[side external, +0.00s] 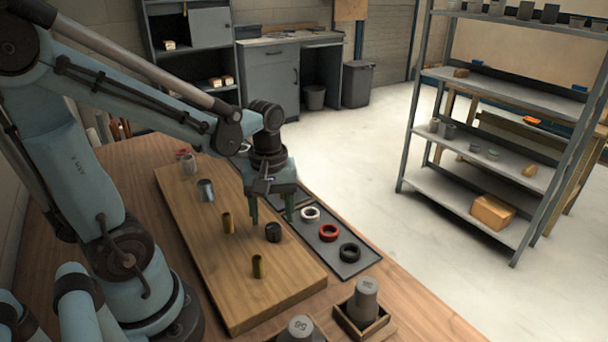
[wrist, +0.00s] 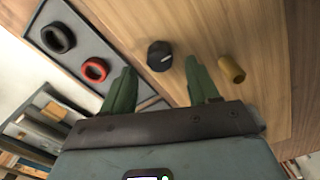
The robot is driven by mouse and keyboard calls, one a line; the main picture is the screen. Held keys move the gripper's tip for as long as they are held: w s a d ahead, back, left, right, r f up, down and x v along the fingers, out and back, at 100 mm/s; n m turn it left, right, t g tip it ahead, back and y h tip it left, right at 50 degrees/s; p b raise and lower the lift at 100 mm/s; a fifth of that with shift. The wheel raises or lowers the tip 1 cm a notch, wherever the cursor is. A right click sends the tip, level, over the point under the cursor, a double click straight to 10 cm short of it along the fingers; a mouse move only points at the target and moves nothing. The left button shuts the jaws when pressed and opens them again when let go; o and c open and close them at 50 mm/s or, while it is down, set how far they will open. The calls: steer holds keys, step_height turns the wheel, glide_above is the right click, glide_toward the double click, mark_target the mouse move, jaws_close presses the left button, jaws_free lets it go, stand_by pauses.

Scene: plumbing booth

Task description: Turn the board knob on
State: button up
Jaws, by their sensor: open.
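The black knob (side external: 273,232) sits on the wooden board (side external: 190,222), near the board's right edge. In the wrist view the knob (wrist: 160,56) shows a white pointer mark on its top. My gripper (side external: 272,218) is above the board, just behind the knob in the side view. In the wrist view my gripper's (wrist: 162,88) two green fingers are apart, with the knob ahead of and between their tips. The fingers are open and hold nothing. Whether the fingertips are level with the knob I cannot tell.
Brass posts (side external: 228,222) and a grey metal cylinder (side external: 206,190) stand on the board. A dark tray (side external: 372,262) beside it holds white, red and black rings. Weights (side external: 363,298) stand at the front, one in a wooden holder. A shelf rack (side external: 470,190) stands beyond, at right.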

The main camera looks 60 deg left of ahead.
mark_target(273, 225)
steer(key=shift+f, duration=1.75)
steer(key=c, duration=1)
steer(key=shift+c, duration=0.2)
